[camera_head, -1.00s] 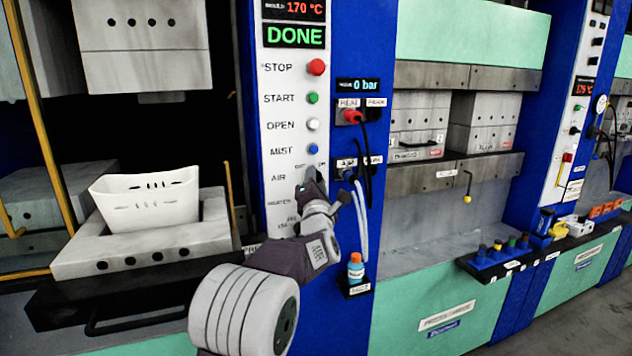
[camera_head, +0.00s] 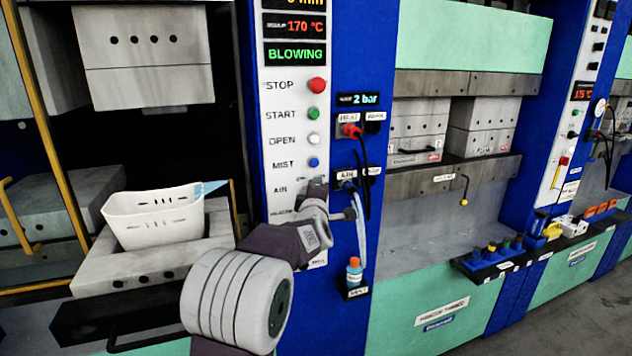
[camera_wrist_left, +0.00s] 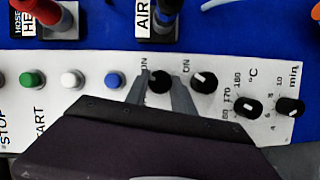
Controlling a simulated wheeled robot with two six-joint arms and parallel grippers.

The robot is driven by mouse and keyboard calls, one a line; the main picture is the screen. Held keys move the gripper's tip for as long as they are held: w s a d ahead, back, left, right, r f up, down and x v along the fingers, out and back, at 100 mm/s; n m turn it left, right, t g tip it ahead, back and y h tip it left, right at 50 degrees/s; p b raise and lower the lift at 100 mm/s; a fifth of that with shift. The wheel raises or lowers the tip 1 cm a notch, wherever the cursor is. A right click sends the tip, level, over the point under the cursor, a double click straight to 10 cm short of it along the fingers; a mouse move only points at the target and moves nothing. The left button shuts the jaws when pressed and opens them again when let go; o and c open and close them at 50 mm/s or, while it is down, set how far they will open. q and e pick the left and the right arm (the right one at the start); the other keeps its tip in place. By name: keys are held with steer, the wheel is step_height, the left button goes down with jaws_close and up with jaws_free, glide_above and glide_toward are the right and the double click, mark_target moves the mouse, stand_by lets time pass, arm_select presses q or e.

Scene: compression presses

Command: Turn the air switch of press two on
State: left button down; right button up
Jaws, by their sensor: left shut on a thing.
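My left gripper (camera_head: 318,188) is at the white control panel (camera_head: 285,175), beside the AIR label. In the left wrist view its two fingers are on either side of a black rotary knob (camera_wrist_left: 158,82), closed on it. This air switch has an ON mark at its upper left; the fingers cover part of it, and its pointer is hard to read. In the head view the gripper hides the switch. The display (camera_head: 295,54) reads BLOWING in green, and the pressure display (camera_head: 371,99) reads 2 bar. My right gripper is not in view.
A white basket (camera_head: 150,222) sits on the lower mould at the left, with a pale blue streak at its right rim. A second black knob (camera_wrist_left: 204,82) is close beside the gripper. Hoses (camera_head: 361,225) and an orange-capped bottle (camera_head: 354,271) are right of the panel.

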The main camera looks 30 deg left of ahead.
arm_select(q)
steer(key=shift+m+g+p, duration=0.3)
steer(key=shift+m+p, duration=0.1)
steer(key=shift+p, duration=0.15)
steer(key=c, duration=1.1)
jaws_free()
steer(key=shift+o, duration=0.2)
steer(key=f+b+v, duration=0.1)
steer(key=v, duration=0.8)
steer(key=shift+r, duration=0.45)
